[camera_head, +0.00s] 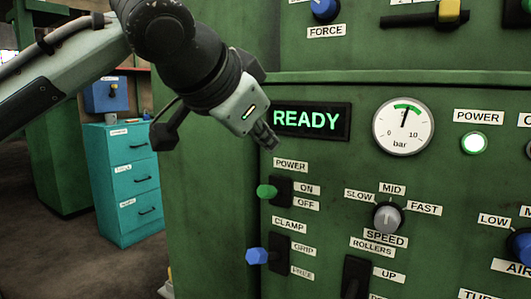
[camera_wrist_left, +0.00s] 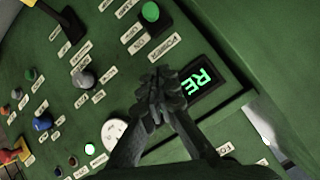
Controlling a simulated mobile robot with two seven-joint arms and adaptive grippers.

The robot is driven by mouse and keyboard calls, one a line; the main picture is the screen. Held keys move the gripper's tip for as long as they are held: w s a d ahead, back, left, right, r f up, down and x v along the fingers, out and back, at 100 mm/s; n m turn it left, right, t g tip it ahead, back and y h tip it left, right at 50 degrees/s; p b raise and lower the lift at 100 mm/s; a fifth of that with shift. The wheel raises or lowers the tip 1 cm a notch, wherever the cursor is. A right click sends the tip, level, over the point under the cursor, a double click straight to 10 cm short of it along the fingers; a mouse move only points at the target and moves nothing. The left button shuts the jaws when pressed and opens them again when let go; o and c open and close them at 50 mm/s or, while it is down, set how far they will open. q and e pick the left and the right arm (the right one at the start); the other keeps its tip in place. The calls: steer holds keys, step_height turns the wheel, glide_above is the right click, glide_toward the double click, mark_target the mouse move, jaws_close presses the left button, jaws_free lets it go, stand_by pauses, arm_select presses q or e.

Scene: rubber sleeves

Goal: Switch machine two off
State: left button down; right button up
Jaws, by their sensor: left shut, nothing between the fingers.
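The green machine panel (camera_head: 350,150) fills the right of the head view; no machine number is readable. Its power switch has a green knob (camera_head: 267,191) on a dark plate, level with the ON label (camera_head: 308,189) and above OFF (camera_head: 307,205). The knob also shows at the top of the wrist view (camera_wrist_left: 150,11). The display (camera_head: 312,121) reads READY in green and the POWER lamp (camera_head: 475,143) is lit. My left gripper (camera_head: 266,138) is shut and empty, above the power switch and beside the display, apart from the knob. My right gripper is out of view.
Below the power switch is a clamp lever with a blue knob (camera_head: 257,256). To the right are the speed dial (camera_head: 388,217), a roller lever (camera_head: 355,277) and a pressure gauge (camera_head: 403,127). A teal drawer cabinet (camera_head: 125,182) stands behind at left.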

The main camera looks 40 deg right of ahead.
arm_select(q)
glide_above(272, 193)
steer(key=s+d, duration=0.1)
steer(key=s, duration=0.1)
step_height(272, 193, down, 5)
steer(key=shift+w+a+f, duration=0.4)
steer(key=shift+a+f, duration=0.05)
steer(key=shift+f, duration=0.3)
steer(key=shift+w+a+f, duration=0.4)
steer(key=shift+a+f, duration=0.05)
steer(key=shift+f, duration=0.3)
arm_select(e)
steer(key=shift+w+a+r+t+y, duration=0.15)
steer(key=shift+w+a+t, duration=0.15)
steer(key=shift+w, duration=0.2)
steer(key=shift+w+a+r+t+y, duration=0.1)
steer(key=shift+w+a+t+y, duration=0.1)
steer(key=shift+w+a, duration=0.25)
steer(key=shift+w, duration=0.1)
